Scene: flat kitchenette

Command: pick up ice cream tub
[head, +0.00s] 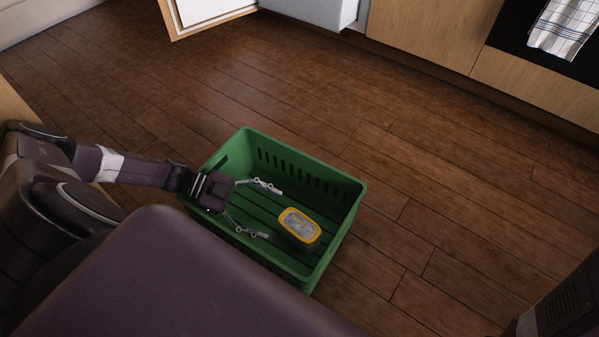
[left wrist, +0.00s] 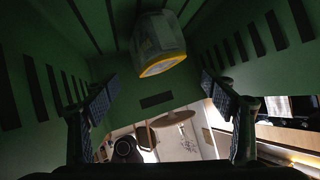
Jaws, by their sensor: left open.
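My left gripper (head: 272,211) reaches into the crate from the left. Its fingers are spread open and empty, and the tub is apart from the fingertips, just beyond them to the right. In the left wrist view the tub (left wrist: 158,45) shows at the top middle, between and beyond the open fingers (left wrist: 160,90). My right gripper is not in view; only a dark part shows at the lower right of the head view.
The crate's slotted walls surround the left gripper and the tub. Wooden floor (head: 430,190) is clear to the right and behind. An open cabinet or fridge door (head: 205,12) is at the top, with wooden cabinets and an oven with a checked towel (head: 565,25) at the upper right.

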